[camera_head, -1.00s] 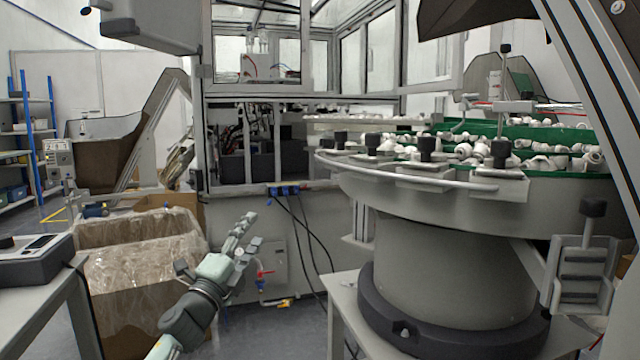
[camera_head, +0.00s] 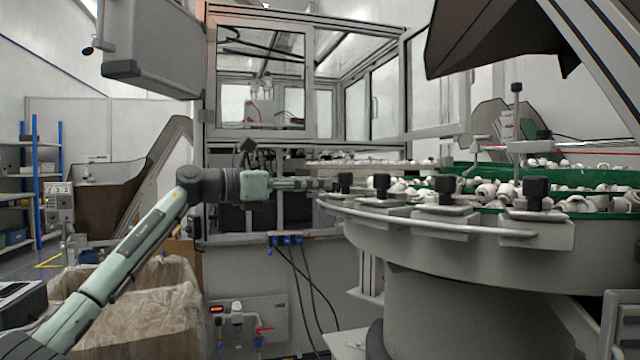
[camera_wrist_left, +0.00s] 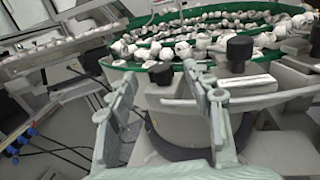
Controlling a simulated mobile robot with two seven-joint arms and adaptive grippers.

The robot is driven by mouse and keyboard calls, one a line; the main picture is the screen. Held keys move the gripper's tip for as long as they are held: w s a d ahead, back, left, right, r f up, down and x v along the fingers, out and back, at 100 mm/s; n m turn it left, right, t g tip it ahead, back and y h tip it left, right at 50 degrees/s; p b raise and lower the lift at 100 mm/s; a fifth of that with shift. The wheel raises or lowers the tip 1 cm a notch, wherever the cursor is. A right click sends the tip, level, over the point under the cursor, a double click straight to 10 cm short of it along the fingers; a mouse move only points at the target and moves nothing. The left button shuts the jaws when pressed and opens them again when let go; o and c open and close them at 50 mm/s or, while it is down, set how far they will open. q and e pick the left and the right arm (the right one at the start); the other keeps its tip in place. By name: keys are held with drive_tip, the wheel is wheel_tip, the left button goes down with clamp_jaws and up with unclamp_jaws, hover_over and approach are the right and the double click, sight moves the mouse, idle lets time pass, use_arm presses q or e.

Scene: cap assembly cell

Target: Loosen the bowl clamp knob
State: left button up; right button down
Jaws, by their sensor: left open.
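Several black clamp knobs stand along the rim of the round grey feeder bowl (camera_head: 440,255). The leftmost knob (camera_head: 345,183) is upright on a grey clamp plate. My left gripper (camera_head: 328,184) points level at this knob from the left, its fingertips close to it. In the left wrist view the open, empty fingers (camera_wrist_left: 159,76) stand either side of a black knob (camera_wrist_left: 160,74), which shows between and beyond the tips; contact cannot be told. Further knobs (camera_head: 381,184), (camera_head: 447,190) and (camera_head: 537,191) stand to the right. My right gripper is out of view.
White caps (camera_head: 495,192) fill the bowl's green-walled tracks. A curved grey rail (camera_head: 430,225) runs along the bowl's front. A framed machine enclosure (camera_head: 262,80) stands behind my left arm. A box lined with clear plastic (camera_head: 135,310) is below it.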

use_arm(q)
drive_tip(key=shift+x, duration=1.05)
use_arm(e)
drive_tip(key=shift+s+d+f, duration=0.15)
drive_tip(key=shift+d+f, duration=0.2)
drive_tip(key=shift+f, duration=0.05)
use_arm(q)
drive_tip(key=shift+c, duration=0.3)
drive_tip(key=c, duration=1.1)
